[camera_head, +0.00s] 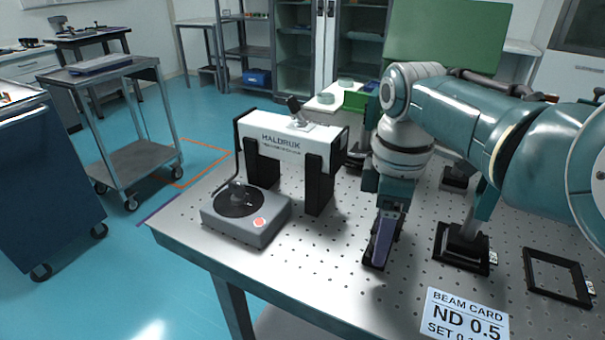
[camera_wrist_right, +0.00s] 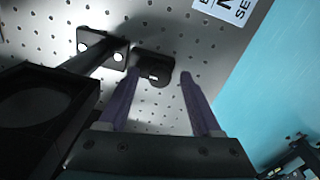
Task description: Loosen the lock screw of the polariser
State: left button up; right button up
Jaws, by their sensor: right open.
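My right gripper (camera_head: 378,262) points down over the perforated table near its front edge, with its purple fingers apart. In the right wrist view the open fingers (camera_wrist_right: 160,75) flank a small dark rounded part (camera_wrist_right: 153,68) with a pale mark. Whether that part is the polariser or its base, and whether the fingers touch it, I cannot tell. I cannot make out the lock screw. In the head view my gripper and arm cover most of this spot. My left gripper is not in view.
A post base (camera_head: 462,250) stands right of the gripper; a post base (camera_wrist_right: 103,47) with two bright screws shows in the wrist view. A black frame (camera_head: 557,278) lies farther right. The beam card (camera_head: 465,316) is in front. A white HALDRUK device (camera_head: 290,141) and grey box (camera_head: 245,215) stand left.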

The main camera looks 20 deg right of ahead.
jog(key=shift+c, duration=0.3)
grip_shut()
dwell(0.3)
